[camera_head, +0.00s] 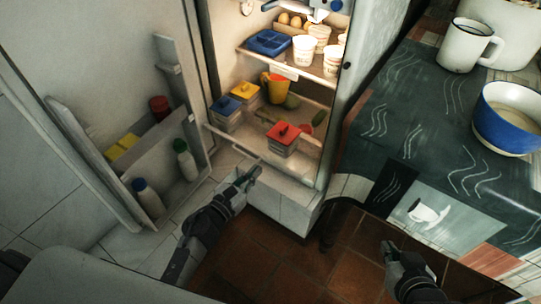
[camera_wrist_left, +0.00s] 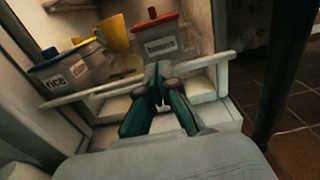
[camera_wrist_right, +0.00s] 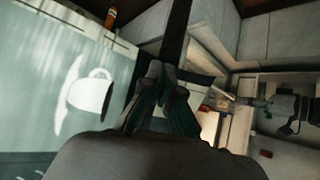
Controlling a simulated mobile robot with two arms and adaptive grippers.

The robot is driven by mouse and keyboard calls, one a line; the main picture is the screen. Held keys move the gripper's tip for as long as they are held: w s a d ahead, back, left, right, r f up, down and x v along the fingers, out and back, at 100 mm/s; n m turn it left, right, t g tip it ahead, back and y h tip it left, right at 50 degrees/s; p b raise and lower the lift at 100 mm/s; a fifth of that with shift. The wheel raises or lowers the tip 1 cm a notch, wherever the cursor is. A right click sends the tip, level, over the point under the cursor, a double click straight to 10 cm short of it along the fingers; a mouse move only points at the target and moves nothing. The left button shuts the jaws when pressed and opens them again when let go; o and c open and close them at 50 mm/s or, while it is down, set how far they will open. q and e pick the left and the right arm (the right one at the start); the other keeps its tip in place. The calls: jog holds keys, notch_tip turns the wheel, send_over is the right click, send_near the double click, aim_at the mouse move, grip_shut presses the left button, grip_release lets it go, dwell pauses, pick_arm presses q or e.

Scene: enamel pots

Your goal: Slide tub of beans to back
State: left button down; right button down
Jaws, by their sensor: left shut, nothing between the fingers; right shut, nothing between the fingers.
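A clear tub with a red lid (camera_head: 283,133) stands at the front of the open fridge's lower shelf. In the left wrist view this tub (camera_wrist_left: 160,42) has a label I cannot read for certain. A tub with a blue lid (camera_head: 227,114), labelled "rice" in the left wrist view (camera_wrist_left: 60,78), stands to its left. A tub with a yellow lid (camera_head: 246,92) stands behind the blue one. I cannot tell which tub holds beans. My left gripper (camera_head: 252,174) is shut and empty, in front of and below the shelf's front rail. My right gripper (camera_head: 388,246) is shut and empty beside the counter.
A yellow mug (camera_head: 275,88) and a watermelon slice (camera_head: 320,118) share the lower shelf. A white rail (camera_head: 262,165) crosses the shelf front. The open fridge door (camera_head: 90,165), holding bottles, stands left. The counter (camera_head: 430,140) bears a white mug and blue bowl.

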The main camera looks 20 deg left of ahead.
aim_at(276, 150)
pick_arm(q)
jog(key=x, duration=0.6)
jog(key=shift+w+d, duration=0.1)
jog(key=shift+w, duration=0.2)
jog(key=shift+w+d+f, duration=0.1)
jog(key=shift+w+d, duration=0.1)
jog(key=shift+w, duration=0.45)
pick_arm(e)
jog(key=shift+w+a+r+t, duration=0.25)
jog(key=shift+w+r+t, duration=0.4)
jog(key=shift+w, duration=0.1)
